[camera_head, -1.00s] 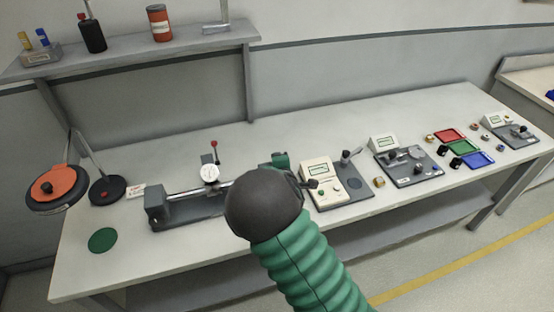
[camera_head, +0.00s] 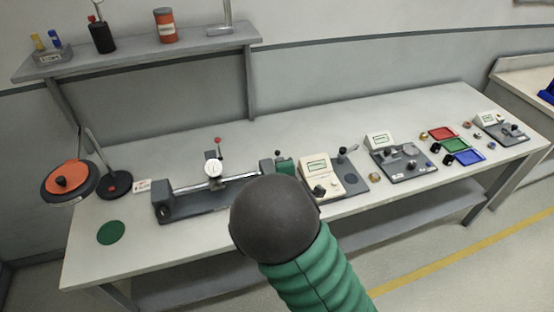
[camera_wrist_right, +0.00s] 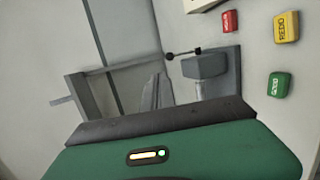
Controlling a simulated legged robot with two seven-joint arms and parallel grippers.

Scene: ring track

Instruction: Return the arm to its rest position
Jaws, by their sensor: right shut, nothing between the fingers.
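My right arm (camera_head: 315,275), a green ribbed sleeve ending in a dark rounded joint (camera_head: 275,218), comes up from the bottom in the head view, over the bench's front edge. It hides what lies behind it, and its fingers cannot be made out there. In the right wrist view the green and dark housing of my right gripper (camera_wrist_right: 165,118) fills the bottom, with a small lit indicator on it. The gripper is shut with nothing held. My left gripper is in neither view.
The bench (camera_head: 190,258) carries a bar fixture with a dial gauge (camera_head: 213,169), cream-coloured device boxes and red, green and blue trays (camera_head: 459,146).

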